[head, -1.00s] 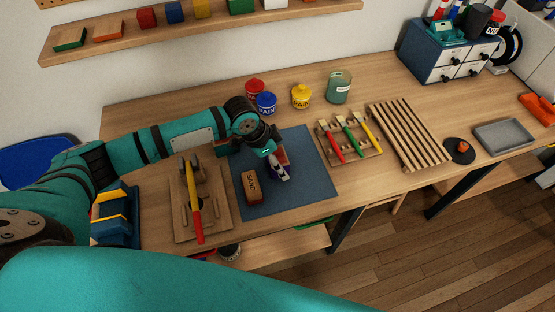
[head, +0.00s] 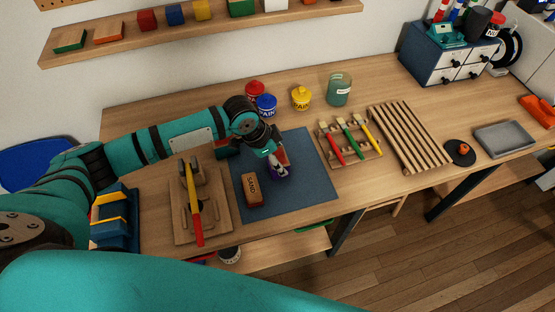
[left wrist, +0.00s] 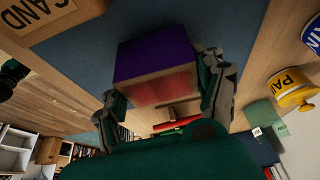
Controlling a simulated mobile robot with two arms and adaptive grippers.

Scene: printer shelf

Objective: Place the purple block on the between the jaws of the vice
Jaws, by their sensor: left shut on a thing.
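The purple block (left wrist: 155,52) is held between the two fingers of my left gripper (left wrist: 163,92); one face looks reddish in the left wrist view. In the head view the block (head: 281,173) shows beneath my left gripper (head: 275,158), over the blue mat. Whether it touches the mat I cannot tell. A blue vice (head: 113,218) with yellow edges stands at the left front of the table, apart from the gripper, partly beside my left arm. The gap between its jaws is hard to make out. My right gripper is not in view.
On the blue mat (head: 310,185) lies a brown sanding block (head: 252,189). A wooden board with a red-and-yellow tool (head: 194,205) lies between mat and vice. Paint cans (head: 266,104) stand behind the mat, and a brush rack (head: 350,141) is right of it.

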